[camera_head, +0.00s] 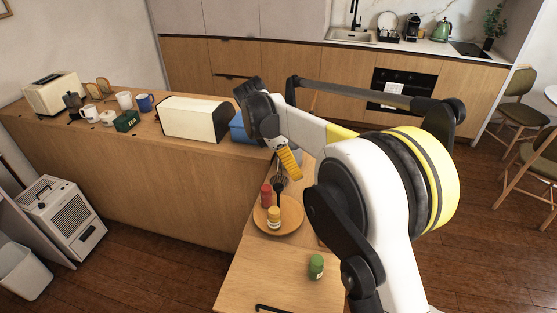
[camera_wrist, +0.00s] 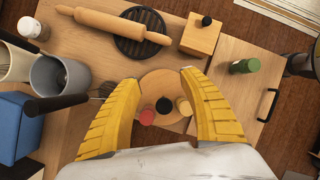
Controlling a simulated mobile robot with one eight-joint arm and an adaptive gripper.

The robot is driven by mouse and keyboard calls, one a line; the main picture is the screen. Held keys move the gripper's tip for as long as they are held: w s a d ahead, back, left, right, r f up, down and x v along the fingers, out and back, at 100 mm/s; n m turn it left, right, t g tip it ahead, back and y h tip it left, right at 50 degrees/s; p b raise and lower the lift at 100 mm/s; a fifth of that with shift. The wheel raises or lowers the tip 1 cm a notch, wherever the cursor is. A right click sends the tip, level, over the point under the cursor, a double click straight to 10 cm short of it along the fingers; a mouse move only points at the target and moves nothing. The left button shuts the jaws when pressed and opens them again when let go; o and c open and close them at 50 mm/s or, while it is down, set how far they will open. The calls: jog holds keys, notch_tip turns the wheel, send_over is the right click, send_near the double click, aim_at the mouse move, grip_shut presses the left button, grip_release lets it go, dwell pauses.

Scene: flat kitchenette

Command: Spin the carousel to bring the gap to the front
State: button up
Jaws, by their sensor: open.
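The carousel (camera_head: 294,222) is a round wooden turntable at the counter end; it also shows in the wrist view (camera_wrist: 159,80). A red-topped jar (camera_head: 266,194) and a yellow jar (camera_head: 274,218) stand on it. In the wrist view, red (camera_wrist: 147,117), black (camera_wrist: 163,105) and tan (camera_wrist: 184,107) tops sit toward its lower part, while the upper part is bare wood. My gripper (camera_wrist: 160,78) is open and empty, its yellow fingers spread either side of the carousel in that view. In the head view my gripper (camera_head: 289,162) is above and behind the carousel; contact cannot be told.
A green jar (camera_head: 316,266) stands on the counter apart from the carousel. A whisk (camera_wrist: 106,90) lies near the left finger. A bread box (camera_head: 193,119) is on the left counter.

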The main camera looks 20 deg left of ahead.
aim_at(278, 186)
jog(key=s+a+r+m+g+y+p, duration=0.1)
jog(key=s+a+r+g+y+p, duration=0.1)
jog(key=a+r+y+p, duration=0.15)
jog(key=shift+y, duration=0.45)
notch_tip(278, 186, down, 10)
jog(key=shift+s+a+f+b, duration=0.1)
jog(key=shift+s+b, duration=0.05)
jog(key=shift+b, duration=0.85)
jog(key=shift+c, duration=0.6)
grip_shut()
